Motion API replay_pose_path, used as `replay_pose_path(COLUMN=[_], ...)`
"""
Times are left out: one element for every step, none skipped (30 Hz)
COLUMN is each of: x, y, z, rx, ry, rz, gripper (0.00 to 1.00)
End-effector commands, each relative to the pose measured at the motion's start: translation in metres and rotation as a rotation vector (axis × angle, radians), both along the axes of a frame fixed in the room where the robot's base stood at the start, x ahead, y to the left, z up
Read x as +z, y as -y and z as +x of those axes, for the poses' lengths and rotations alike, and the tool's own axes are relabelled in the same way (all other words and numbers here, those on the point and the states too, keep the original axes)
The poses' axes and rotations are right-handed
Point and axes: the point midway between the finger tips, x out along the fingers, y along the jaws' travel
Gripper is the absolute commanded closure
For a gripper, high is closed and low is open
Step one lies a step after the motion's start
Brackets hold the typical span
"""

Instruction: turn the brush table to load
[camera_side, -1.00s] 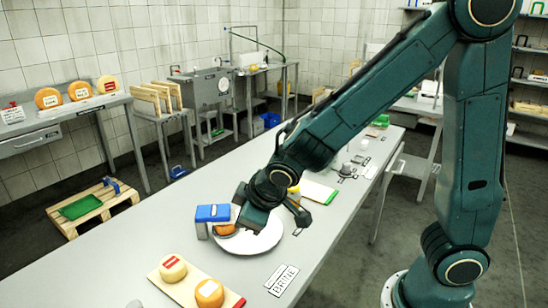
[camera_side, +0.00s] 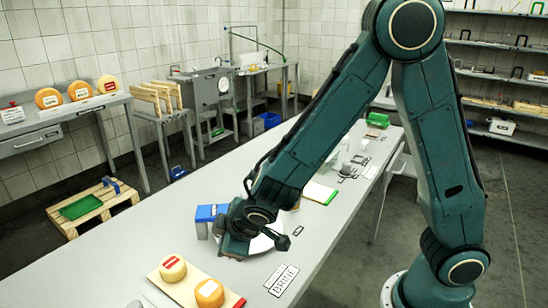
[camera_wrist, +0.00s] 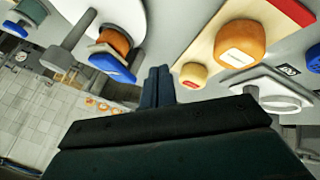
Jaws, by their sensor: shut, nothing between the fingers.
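The brush table is a white round disc (camera_side: 264,243), mostly hidden behind my arm in the side view.
A board (camera_side: 188,286) with two cheese wheels lies just in front of my gripper. A BRINE label (camera_side: 283,280) lies to its right. A white board with a green edge (camera_side: 318,193) is farther back.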

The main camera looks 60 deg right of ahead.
Motion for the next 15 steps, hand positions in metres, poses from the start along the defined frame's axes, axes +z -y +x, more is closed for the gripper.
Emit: replay_pose_path(x=[-0.004,-0.007,-0.01,-0.012,-0.015,-0.018,-0.021,-0.024,-0.027,-0.03,-0.033,-0.036,-0.039,-0.041,-0.045], y=[0.001,0.002,0.002,0.003,0.003,0.004,0.004,0.004,0.005,0.005,0.006,0.006,0.006,0.007,0.007], z=[0.003,0.004,0.007,0.009,0.01,0.013,0.015,0.017,0.019,0.021,0.023,0.026,0.028,0.03,0.032], rx=[-0.001,-0.002,-0.003,-0.003,-0.003,-0.002,-0.002,-0.002,-0.002,-0.002,-0.002,-0.002,-0.001,-0.001,-0.002], ry=[-0.002,-0.003,-0.002,-0.002,-0.003,-0.003,-0.003,-0.003,-0.002,-0.003,-0.003,-0.002,-0.002,-0.002,-0.002], rz=[-0.001,-0.001,-0.001,-0.001,-0.002,-0.002,-0.002,-0.002,-0.002,-0.001,-0.002,-0.001,-0.001,-0.001,-0.001], gripper=[1.0,1.0,1.0,1.0,1.0,1.0,1.0,1.0,1.0,1.0,1.0,1.0,1.0,1.0,1.0])
